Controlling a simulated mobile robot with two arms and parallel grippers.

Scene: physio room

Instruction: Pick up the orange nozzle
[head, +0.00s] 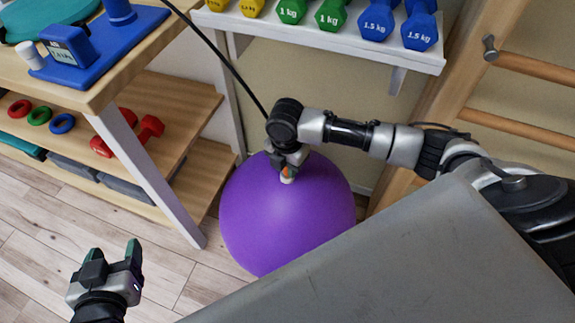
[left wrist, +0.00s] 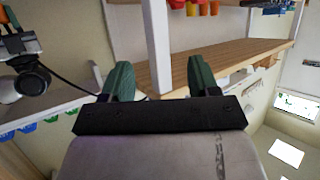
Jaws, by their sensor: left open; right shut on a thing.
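The orange nozzle (head: 286,172) is a small piece with a pale tip, mostly hidden between the fingers of my right gripper (head: 287,166). My right gripper is shut on it, in front of the purple ball (head: 285,215) in the head view; I cannot tell whether the tip touches the ball. My left gripper (head: 112,252) is open and empty above the floor at the lower left. Its two green-grey fingers also show apart in the left wrist view (left wrist: 160,75).
A black hose (head: 222,62) runs from the upper left down to my right wrist. A wooden table (head: 110,92) with a blue device (head: 72,50) stands left. A white dumbbell rack (head: 330,47) is behind, wooden wall bars (head: 535,67) right. Floor between table and ball is clear.

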